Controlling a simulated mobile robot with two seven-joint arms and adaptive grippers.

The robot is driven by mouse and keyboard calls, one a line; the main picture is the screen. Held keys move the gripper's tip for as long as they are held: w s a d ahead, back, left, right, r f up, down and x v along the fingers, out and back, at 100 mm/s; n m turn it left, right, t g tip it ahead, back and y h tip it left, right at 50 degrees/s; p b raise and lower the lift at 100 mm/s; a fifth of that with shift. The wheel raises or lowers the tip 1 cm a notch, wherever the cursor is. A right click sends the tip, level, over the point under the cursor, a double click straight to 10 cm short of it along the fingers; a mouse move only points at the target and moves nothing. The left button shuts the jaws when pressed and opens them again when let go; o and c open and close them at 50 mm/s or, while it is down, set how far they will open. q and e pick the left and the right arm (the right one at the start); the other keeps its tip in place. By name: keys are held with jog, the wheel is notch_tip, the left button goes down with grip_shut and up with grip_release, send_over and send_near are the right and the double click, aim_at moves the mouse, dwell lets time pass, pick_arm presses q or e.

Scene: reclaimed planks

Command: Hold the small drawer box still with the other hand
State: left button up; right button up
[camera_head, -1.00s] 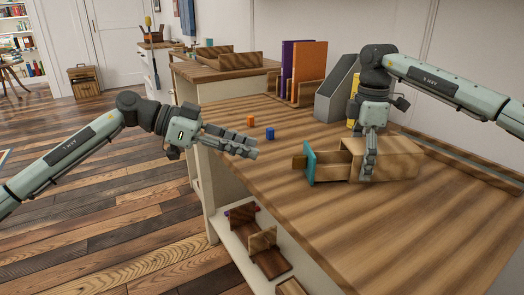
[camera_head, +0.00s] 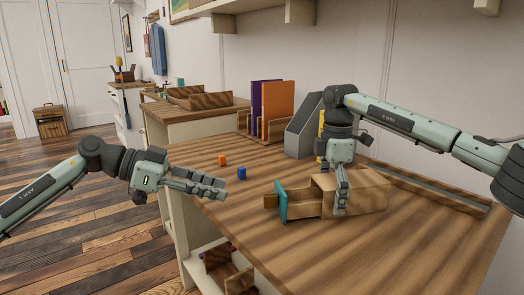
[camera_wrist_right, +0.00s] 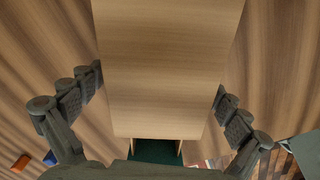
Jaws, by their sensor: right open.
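The small wooden drawer box (camera_head: 370,192) lies on the plank worktop, and its top fills the middle of the right wrist view (camera_wrist_right: 165,70). Its drawer (camera_head: 304,203), with a teal front (camera_head: 281,203) and wooden handle, is pulled out to the left. My right gripper (camera_head: 340,205) points down over the box near its drawer end. In the wrist view its open fingers (camera_wrist_right: 160,85) stand along either side of the box; I cannot tell whether they touch it. My left gripper (camera_head: 222,187) is left of the drawer, by the worktop's left edge, with nothing visible in it; its finger gap is unclear.
An orange cube (camera_head: 222,160) and a blue cube (camera_head: 241,173) lie on the worktop beyond the left gripper. Purple (camera_head: 264,104) and orange (camera_head: 279,107) upright books and a grey file holder (camera_head: 303,128) stand behind. The worktop's front right is clear.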

aim_at(332, 181)
notch_tip(332, 181, up, 7)
jog(key=p, duration=0.5)
jog(key=shift+r, duration=0.1)
